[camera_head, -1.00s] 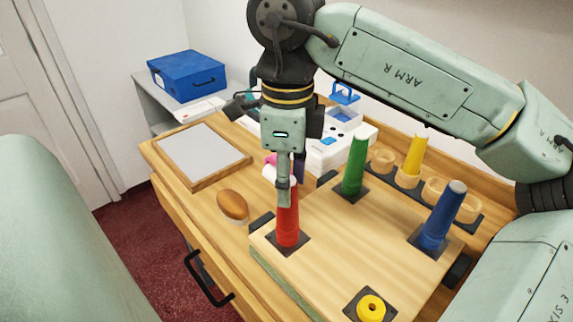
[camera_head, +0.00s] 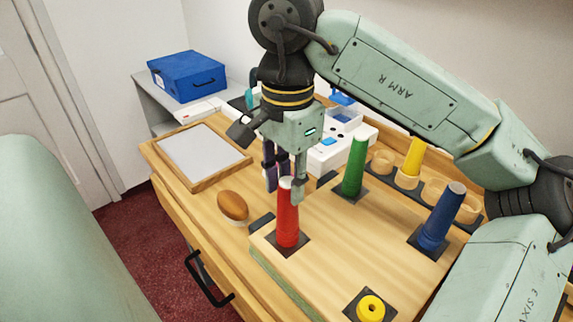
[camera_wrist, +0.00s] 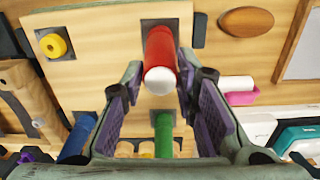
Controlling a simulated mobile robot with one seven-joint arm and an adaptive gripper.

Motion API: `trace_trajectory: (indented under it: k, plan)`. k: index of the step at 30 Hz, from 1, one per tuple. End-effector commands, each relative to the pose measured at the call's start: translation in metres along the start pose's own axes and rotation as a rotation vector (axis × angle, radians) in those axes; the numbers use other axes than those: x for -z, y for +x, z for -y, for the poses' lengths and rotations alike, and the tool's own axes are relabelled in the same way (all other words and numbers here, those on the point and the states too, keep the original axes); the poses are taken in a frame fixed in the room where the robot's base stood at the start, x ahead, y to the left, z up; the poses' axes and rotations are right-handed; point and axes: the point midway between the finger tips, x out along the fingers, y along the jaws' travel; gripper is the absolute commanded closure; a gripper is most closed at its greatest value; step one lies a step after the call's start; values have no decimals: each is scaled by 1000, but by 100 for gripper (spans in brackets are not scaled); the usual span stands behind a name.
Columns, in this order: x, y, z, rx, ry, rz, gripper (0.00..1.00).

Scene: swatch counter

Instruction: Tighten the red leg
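The red leg (camera_head: 288,222) stands upright on a dark square plate at the near left corner of the wooden board (camera_head: 350,262). Its pale tip shows in the wrist view, where the red leg (camera_wrist: 160,52) lies between my fingertips. My gripper (camera_head: 286,190) is open at the leg's upper end, one finger on each side. In the wrist view, gaps show between my gripper's (camera_wrist: 160,78) purple-padded fingers and the leg. How far the leg is screwed in cannot be told.
The green leg (camera_head: 354,168) and blue leg (camera_head: 442,218) stand on the board, with a yellow ring piece (camera_head: 371,308) at its near corner. A yellow leg (camera_head: 413,157) stands in the rack behind. A brown oval object (camera_head: 232,205) and framed panel (camera_head: 203,152) lie left.

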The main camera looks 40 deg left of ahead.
Motion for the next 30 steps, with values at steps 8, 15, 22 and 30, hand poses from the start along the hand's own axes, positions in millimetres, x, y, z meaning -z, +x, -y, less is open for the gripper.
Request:
trace_trajectory:
  k: [8,15,22,30]
  plan:
    - [0,0,0,0,1,0,93]
    - [1,1,0,-2,103,-3,100]
    - [1,2,0,0,524,-5,100]
    - [1,3,0,1,1031,-5,100]
